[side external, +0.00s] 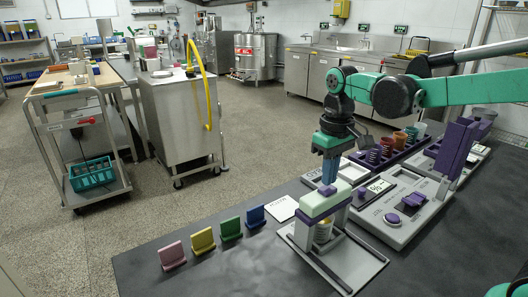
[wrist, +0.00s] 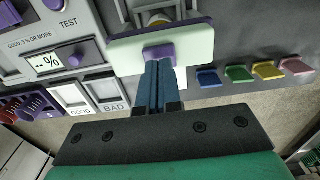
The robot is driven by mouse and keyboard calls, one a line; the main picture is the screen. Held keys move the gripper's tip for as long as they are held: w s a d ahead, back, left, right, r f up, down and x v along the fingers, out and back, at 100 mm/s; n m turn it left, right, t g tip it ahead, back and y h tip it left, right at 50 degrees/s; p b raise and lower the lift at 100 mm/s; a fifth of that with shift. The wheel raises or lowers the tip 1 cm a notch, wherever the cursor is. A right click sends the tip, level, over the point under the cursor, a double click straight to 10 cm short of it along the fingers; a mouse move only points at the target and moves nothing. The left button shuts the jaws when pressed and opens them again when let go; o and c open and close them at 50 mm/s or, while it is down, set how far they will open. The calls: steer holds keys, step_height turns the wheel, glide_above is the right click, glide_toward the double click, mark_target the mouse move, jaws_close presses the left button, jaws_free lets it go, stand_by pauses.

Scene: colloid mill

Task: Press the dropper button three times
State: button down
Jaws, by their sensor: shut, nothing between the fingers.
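The dropper (side external: 322,203) is a station with a pale green head on a grey stand. Its purple button (wrist: 153,51) is on top of the head, and the dropper head (wrist: 118,50) fills the upper middle of the wrist view. My gripper (side external: 329,180) points down over the head in the side view, its blue fingers shut and empty. In the wrist view the fingertips (wrist: 159,63) are right at the button and hide part of it. I cannot tell whether they touch it or press it.
Pink (side external: 173,256), yellow (side external: 203,240), green (side external: 231,229) and blue (side external: 256,216) blocks stand in a row on the dark table (side external: 215,280). A grey tester panel (side external: 400,218) with purple controls is to the right. Coloured cups (side external: 400,138) are behind it.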

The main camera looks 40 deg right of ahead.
steer(key=shift+f, duration=0.7)
stand_by(0.5)
stand_by(0.3)
steer(key=shift+r, duration=3.8)
steer(key=shift+r, duration=1.05)
stand_by(1.2)
